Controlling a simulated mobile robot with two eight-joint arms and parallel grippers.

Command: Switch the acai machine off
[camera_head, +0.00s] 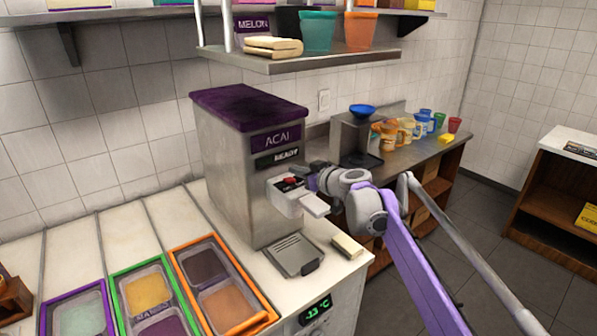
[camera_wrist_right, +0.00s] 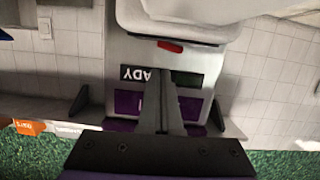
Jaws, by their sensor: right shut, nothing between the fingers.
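My right gripper (camera_head: 309,171) is shut and empty, close in front of the switch. In the right wrist view the machine (camera_wrist_right: 120,75) appears upside down. There the shut fingers (camera_wrist_right: 161,74) cover part of the display, and the red switch (camera_wrist_right: 170,46) lies just beyond their tips. I cannot tell whether they touch it. My left gripper is out of view.
Framed topping tubs (camera_head: 206,268) sit on the counter at lower left. A drip tray (camera_head: 294,254) lies below the spout, with a pale block beside it. A shelf (camera_head: 290,62) with cups hangs above. Behind my right arm, a side counter holds jars and a blue-bowled device (camera_head: 350,138).

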